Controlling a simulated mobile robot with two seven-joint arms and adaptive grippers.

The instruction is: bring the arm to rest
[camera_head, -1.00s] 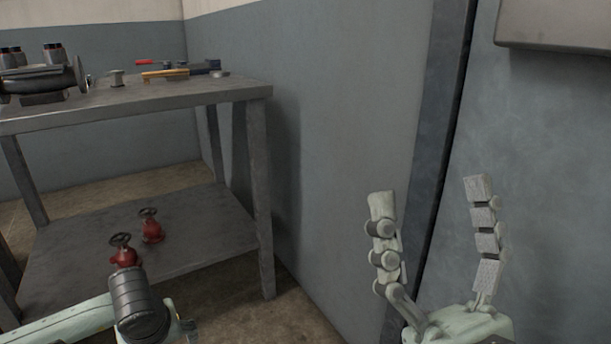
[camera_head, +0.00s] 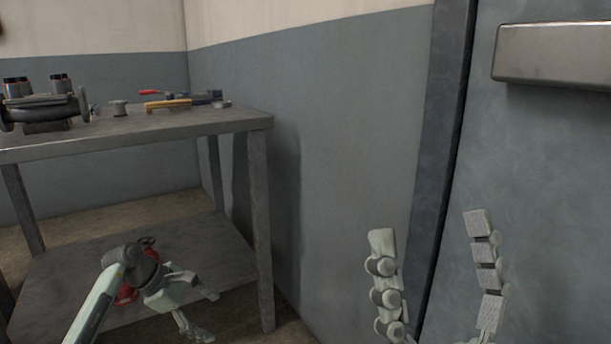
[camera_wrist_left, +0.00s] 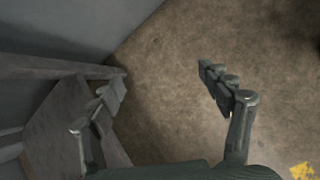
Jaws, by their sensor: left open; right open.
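My left gripper (camera_head: 211,316) is open and empty. It hangs at the lower left of the head view, in front of the bench's lower shelf. In the left wrist view its spread fingers (camera_wrist_left: 163,74) have only bare floor between them. My right gripper (camera_head: 428,232) is open and empty at the lower right of the head view, in front of the wall and a grey panel. Its palm is cut off by the bottom edge.
A metal bench (camera_head: 150,124) stands at the left with a black flanged part (camera_head: 42,108), a spool (camera_head: 119,108) and tools (camera_head: 168,104) on top. Red valves (camera_head: 126,293) on its lower shelf (camera_head: 60,275) are partly hidden by my left arm. The floor (camera_wrist_left: 180,120) below my left gripper is clear.

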